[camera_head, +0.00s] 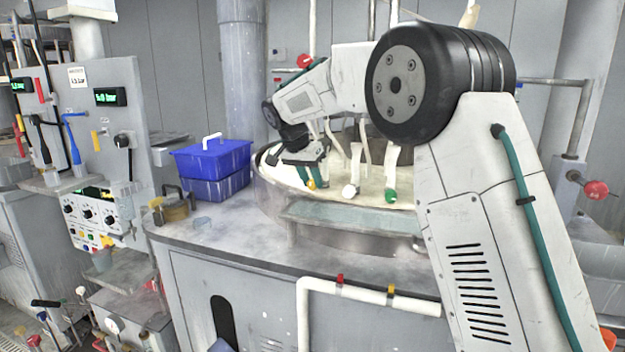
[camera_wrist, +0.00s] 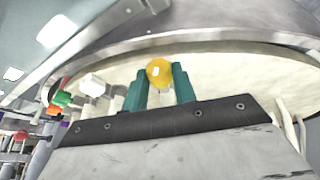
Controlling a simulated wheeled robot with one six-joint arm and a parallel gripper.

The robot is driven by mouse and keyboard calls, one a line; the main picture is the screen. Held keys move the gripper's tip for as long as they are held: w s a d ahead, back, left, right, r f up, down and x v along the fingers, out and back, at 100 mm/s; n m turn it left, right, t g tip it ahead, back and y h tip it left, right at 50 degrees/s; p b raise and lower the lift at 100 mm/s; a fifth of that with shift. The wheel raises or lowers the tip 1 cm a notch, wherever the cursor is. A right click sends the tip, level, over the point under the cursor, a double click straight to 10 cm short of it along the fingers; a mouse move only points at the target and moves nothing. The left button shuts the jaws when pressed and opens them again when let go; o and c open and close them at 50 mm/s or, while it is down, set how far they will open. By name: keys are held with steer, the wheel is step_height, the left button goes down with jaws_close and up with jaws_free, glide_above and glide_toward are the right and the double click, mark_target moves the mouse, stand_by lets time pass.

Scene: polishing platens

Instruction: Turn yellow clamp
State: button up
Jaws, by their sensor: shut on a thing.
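The yellow clamp (camera_head: 311,184) is a small rounded knob at the left part of the round platen basin. In the wrist view the yellow clamp (camera_wrist: 159,72) sits between the tips of two teal fingers. My gripper (camera_head: 312,178) reaches down over the basin and is shut on the yellow clamp. In the wrist view my gripper (camera_wrist: 160,84) covers the clamp's lower part, so its base is hidden.
A white clamp (camera_head: 350,191) and a green clamp (camera_head: 390,195) stand to the right in the cream platen (camera_head: 335,190). The basin's metal rim (camera_head: 272,185) surrounds them. A blue box (camera_head: 212,160) stands left on the bench. White hoses hang over the platen.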

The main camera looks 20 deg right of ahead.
steer(key=shift+f, duration=0.1)
stand_by(0.5)
steer(key=o, duration=0.7)
steer(key=v, duration=0.8)
steer(key=shift+w+a+f, duration=0.1)
